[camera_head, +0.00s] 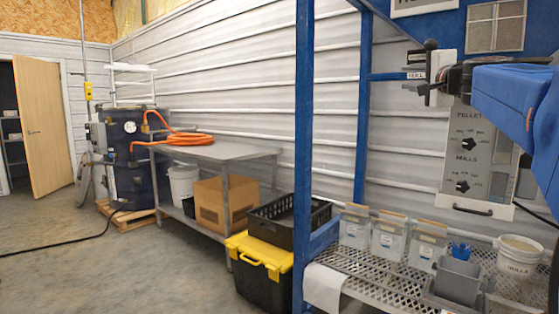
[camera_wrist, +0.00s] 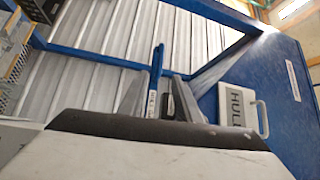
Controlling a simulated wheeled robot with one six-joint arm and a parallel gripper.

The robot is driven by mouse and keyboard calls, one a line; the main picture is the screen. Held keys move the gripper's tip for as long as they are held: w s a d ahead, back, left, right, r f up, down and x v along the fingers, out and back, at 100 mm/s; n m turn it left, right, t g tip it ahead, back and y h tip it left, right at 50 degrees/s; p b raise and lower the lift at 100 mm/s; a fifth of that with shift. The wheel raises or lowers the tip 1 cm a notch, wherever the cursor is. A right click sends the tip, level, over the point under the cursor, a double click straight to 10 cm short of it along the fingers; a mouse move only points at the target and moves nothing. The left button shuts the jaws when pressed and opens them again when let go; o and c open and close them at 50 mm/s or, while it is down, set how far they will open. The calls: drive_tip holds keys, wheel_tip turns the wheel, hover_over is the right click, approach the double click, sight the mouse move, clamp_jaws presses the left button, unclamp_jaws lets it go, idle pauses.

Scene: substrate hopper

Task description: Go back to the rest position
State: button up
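My gripper (camera_wrist: 158,88) shows in the wrist view as two grey fingers spread apart. A gap is visible between them, with a blue post, a small white label and a dark narrow part seen in it. I cannot tell whether the fingers touch any of these. The fingertips are not clear there.
A blue frame post (camera_head: 304,130) stands left of the arm. Below is a perforated metal shelf (camera_head: 375,268) with clear bins (camera_head: 390,238), a grey bin (camera_head: 458,281) and a white bucket (camera_head: 518,262). A yellow-lidded black tote (camera_head: 262,270) is on the floor. Floor at left is mostly clear.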

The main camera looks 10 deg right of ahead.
drive_tip(key=s+a+f+n+g+y, duration=0.2)
drive_tip(key=s+a+f+n+g, duration=0.1)
drive_tip(key=a+f, duration=0.6)
drive_tip(key=s+a+f+n+g+y, duration=0.2)
drive_tip(key=s+a+f+n, duration=0.3)
drive_tip(key=f, duration=0.6)
drive_tip(key=s+a+f+n+g+y, duration=0.1)
drive_tip(key=a+f+n+g, duration=0.15)
drive_tip(key=a+f, duration=0.7)
drive_tip(key=s+f+n+g+h, duration=0.1)
drive_tip(key=s+f+n+g, duration=0.2)
drive_tip(key=s+f, duration=0.7)
drive_tip(key=s+a+f+n+g+h, duration=0.1)
drive_tip(key=s+f+n+g, duration=0.3)
drive_tip(key=s+f, duration=0.6)
wheel_tip(320, 180, down, 7)
drive_tip(key=shift+s+r+h, duration=0.1)
drive_tip(key=shift+s+h, duration=0.15)
drive_tip(key=shift+h, duration=0.05)
drive_tip(key=shift+c, duration=0.7)
